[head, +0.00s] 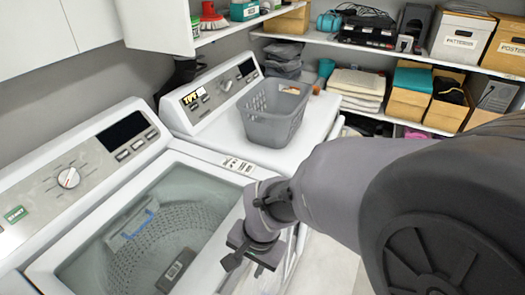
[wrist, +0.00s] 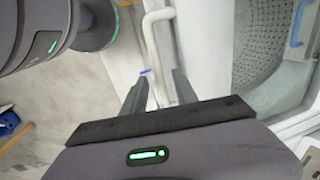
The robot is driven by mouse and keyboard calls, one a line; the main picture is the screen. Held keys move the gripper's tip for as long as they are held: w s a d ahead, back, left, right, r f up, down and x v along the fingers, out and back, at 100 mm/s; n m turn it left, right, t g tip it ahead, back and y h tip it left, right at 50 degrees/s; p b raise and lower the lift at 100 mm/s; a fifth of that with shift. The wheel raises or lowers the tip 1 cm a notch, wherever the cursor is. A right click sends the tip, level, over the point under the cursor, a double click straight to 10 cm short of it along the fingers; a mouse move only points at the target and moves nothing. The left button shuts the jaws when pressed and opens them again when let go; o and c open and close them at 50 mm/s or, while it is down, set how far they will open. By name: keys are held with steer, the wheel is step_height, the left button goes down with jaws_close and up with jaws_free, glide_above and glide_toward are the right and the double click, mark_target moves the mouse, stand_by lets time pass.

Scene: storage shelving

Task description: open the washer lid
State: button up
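The washer (head: 85,160) stands at the left in the head view, with a dial and dark display on its back panel. Its glass lid (head: 150,225) lies flat over the opening and looks shut; the perforated drum shows through it, also in the wrist view (wrist: 270,55). My gripper (head: 243,264) is at the lid's right front edge, pointing down. In the wrist view my gripper (wrist: 160,82) has its two dark fingers apart. A white bent bar (wrist: 156,45) by the washer's edge shows between them; I cannot tell whether they touch it.
A second white machine (head: 205,120) stands beyond the washer with a grey laundry basket (head: 275,112) on top. Shelves (head: 385,55) with boxes and towels line the back wall. A white cabinet (head: 160,25) hangs above. Floor (head: 330,265) is clear at the lower right.

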steer(key=shift+w+f, duration=0.1)
steer(key=shift+f, duration=0.6)
jaws_close()
stand_by(1.0)
